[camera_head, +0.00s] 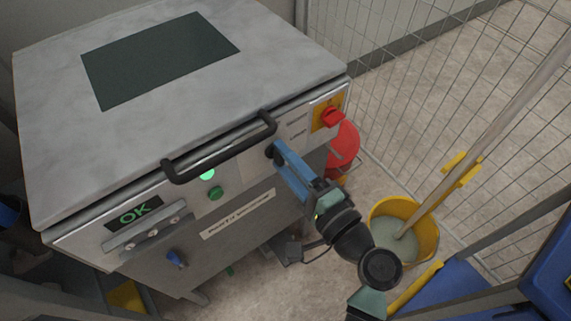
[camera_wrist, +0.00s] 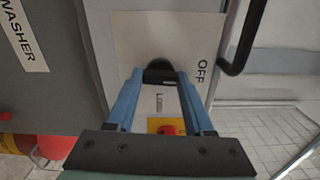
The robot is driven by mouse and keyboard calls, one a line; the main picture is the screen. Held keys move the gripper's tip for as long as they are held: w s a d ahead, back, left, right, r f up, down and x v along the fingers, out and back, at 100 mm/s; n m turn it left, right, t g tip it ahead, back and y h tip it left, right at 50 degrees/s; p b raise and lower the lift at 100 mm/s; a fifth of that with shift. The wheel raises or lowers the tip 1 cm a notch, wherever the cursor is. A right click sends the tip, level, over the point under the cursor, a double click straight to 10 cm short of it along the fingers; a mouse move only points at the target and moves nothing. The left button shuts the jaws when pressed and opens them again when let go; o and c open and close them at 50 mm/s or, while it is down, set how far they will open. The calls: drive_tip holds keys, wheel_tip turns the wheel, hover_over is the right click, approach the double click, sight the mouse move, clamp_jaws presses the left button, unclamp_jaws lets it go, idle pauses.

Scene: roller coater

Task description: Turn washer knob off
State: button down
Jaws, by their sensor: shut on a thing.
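The washer knob (camera_wrist: 159,70) is small and black, on a pale plate (camera_wrist: 190,35) marked OFF on the front of the grey machine. In the head view the knob (camera_head: 271,152) shows at the fingertips, partly hidden. My gripper (camera_wrist: 157,82) has its two blue fingers shut on the knob, one on each side. In the head view my gripper (camera_head: 276,150) reaches the panel from the lower right. The knob's exact turn angle is hard to tell. A WASHER label (camera_wrist: 22,38) shows at the left of the wrist view.
A black bar handle (camera_head: 222,150) runs just above the knob along the lid edge. A red switch on a yellow plate (camera_head: 328,116) sits to the right. A green light (camera_head: 207,174) and OK display (camera_head: 134,211) are left. A yellow bucket (camera_head: 430,238) stands by the mesh fence.

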drive_tip(key=shift+n+b, duration=0.3)
drive_tip(key=shift+n, duration=0.2)
drive_tip(key=shift+c, duration=1.4)
unclamp_jaws()
drive_tip(key=p+v, duration=0.1)
drive_tip(key=v, duration=1.2)
